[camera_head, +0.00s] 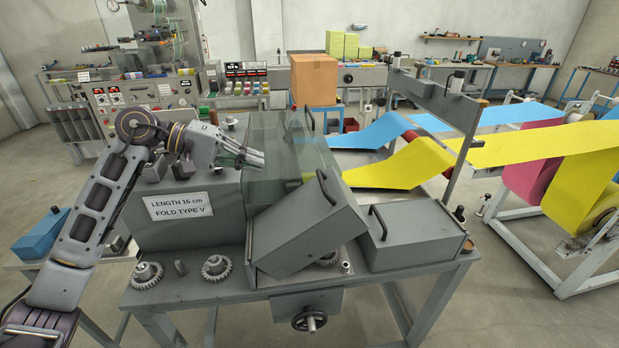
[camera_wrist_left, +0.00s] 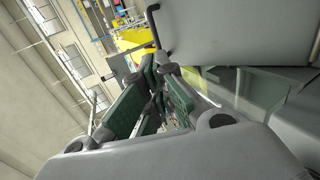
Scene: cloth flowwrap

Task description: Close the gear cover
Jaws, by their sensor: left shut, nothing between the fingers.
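The grey gear cover (camera_head: 305,230) stands tilted open on the machine, its black handle (camera_head: 327,187) on the upper edge. Part of a gear (camera_head: 328,259) shows beneath its lower right side. My left gripper (camera_head: 257,160) is shut and empty, up and to the left of the cover, in front of the clear greenish guard. In the left wrist view, the closed fingers (camera_wrist_left: 160,85) are near a large grey panel (camera_wrist_left: 240,32) with a black handle, which looks like the cover. I cannot tell whether they touch it. My right gripper is not in view.
A second grey cover (camera_head: 415,236) lies flat to the right. Loose gears (camera_head: 147,275) sit at the table's front left. A transparent guard (camera_head: 290,145) stands behind the tilted cover. A cardboard box (camera_head: 314,79) is at the back. Yellow and blue cloth webs run in from the right.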

